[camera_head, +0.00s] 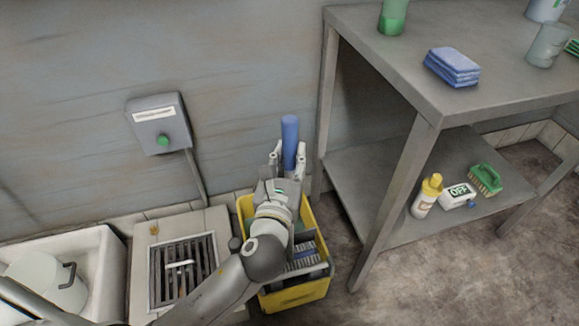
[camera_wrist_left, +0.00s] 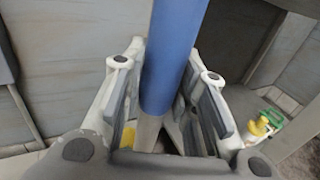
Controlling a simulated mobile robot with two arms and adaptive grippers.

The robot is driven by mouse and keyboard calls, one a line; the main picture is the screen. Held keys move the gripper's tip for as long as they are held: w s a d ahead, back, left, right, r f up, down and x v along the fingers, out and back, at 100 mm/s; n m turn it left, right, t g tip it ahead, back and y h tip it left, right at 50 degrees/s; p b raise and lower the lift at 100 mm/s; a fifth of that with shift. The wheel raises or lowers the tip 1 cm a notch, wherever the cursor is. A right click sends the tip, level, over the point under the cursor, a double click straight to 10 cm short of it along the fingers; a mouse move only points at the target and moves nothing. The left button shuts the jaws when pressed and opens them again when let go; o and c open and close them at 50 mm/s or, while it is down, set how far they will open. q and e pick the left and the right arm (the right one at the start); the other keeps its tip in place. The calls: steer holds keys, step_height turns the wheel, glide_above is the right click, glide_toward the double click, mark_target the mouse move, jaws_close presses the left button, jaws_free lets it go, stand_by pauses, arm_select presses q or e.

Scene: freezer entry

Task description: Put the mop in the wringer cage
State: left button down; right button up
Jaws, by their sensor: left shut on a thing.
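My left gripper (camera_head: 288,158) is shut on the blue handle of the mop (camera_head: 290,130), which stands roughly upright above the back of the yellow bucket (camera_head: 300,294). The left wrist view shows the blue handle (camera_wrist_left: 172,50) between the two fingers of the gripper (camera_wrist_left: 168,95). The mop's head is hidden behind my arm and hand. The grey slatted wringer cage (camera_head: 305,256) sits in the bucket, partly covered by my arm. I cannot tell how the mop head lies relative to the cage. My right gripper is not in view.
A metal shelf table (camera_head: 400,88) stands close right of the bucket, with blue cloths (camera_head: 452,67) on top and a yellow-capped bottle (camera_head: 426,196) below. A floor drain grate (camera_head: 180,268) and white basin (camera_head: 100,262) lie left. A wall box (camera_head: 158,124) hangs behind.

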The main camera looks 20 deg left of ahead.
arm_select(q)
step_height(320, 180, down, 2)
steer(key=shift+f, duration=0.1)
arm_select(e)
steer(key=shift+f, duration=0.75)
arm_select(q)
steer(key=shift+f, duration=0.1)
steer(key=c, duration=1.1)
jaws_free()
steer(key=shift+c, duration=0.2)
steer(key=shift+s, duration=0.1)
steer(key=s+d, duration=0.1)
steer(key=s, duration=1)
steer(key=shift+s+d, duration=0.2)
steer(key=shift+s, duration=0.2)
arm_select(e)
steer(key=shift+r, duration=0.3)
